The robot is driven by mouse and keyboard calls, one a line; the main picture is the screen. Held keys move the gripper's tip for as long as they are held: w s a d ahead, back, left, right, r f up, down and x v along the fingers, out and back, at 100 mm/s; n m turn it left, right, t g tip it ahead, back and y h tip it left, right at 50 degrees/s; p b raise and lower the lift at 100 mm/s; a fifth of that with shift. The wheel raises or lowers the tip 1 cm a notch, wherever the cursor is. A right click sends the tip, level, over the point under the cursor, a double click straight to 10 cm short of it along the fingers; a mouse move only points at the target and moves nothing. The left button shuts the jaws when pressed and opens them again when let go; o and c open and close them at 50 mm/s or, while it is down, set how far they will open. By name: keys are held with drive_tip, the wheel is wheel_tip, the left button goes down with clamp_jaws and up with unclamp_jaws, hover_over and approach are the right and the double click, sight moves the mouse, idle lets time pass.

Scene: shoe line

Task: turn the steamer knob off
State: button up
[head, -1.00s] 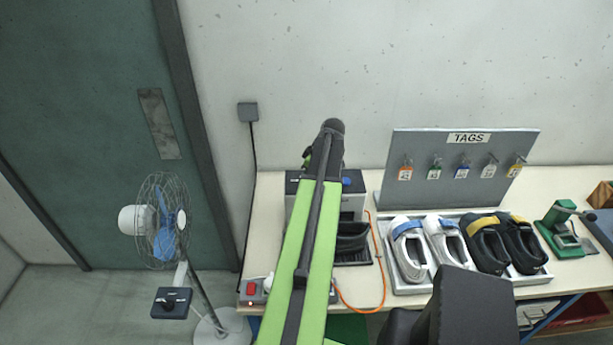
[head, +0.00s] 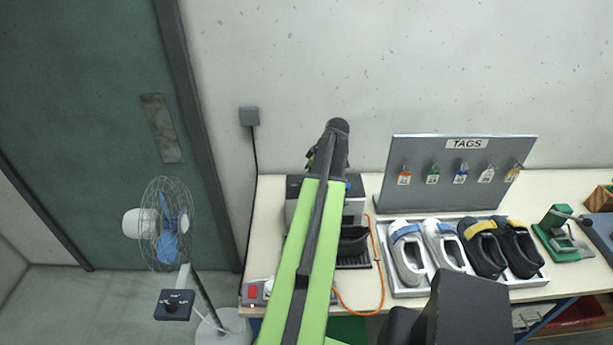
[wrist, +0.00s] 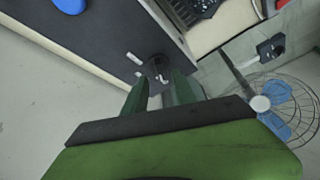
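The steamer (head: 356,190) is a grey box with a dark top on the bench, partly hidden behind my arm in the head view. Its dark panel (wrist: 100,35) fills the upper left of the wrist view, with a blue part (wrist: 70,5) at the top. The black steamer knob (wrist: 156,66) sits near the panel's edge, with small white marks around it. My gripper (wrist: 161,78) has its two green fingers apart, tips right at the knob, one to each side. I cannot tell whether they touch it or which way the knob points. The head view hides the knob.
A fan (head: 168,225) with a control box (head: 174,304) stands left of the bench. A red switch (head: 252,292) is at the bench's front left. An orange cord (head: 382,275), a shoe tray (head: 400,291) and the tag board (head: 440,185) are to the right.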

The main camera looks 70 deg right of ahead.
drive_tip(key=p+v, duration=1.1)
drive_tip(key=v, duration=0.3)
drive_tip(key=shift+p, duration=0.3)
drive_tip(key=shift+w+r, duration=0.1)
drive_tip(key=w+a+f+n+g+y, duration=0.1)
drive_tip(key=w+a, duration=1.3)
drive_tip(key=w, duration=0.2)
drive_tip(key=w+a+g+y, duration=0.1)
drive_tip(key=w+a, duration=1.2)
drive_tip(key=w, duration=0.4)
drive_tip(key=w+a+g, duration=0.1)
drive_tip(key=w+a, duration=0.2)
drive_tip(key=a, duration=1)
drive_tip(key=w+a+h, duration=0.1)
drive_tip(key=w+a, duration=0.1)
drive_tip(key=a, duration=1.1)
drive_tip(key=w+a+g, duration=0.1)
drive_tip(key=w+a, duration=0.2)
drive_tip(key=a, duration=1)
wheel_tip(320, 180, down, 25)
drive_tip(key=s+b, duration=0.2)
drive_tip(key=b, duration=2.2)
drive_tip(key=shift+s+n+g, duration=0.3)
drive_tip(key=shift+s, duration=0.05)
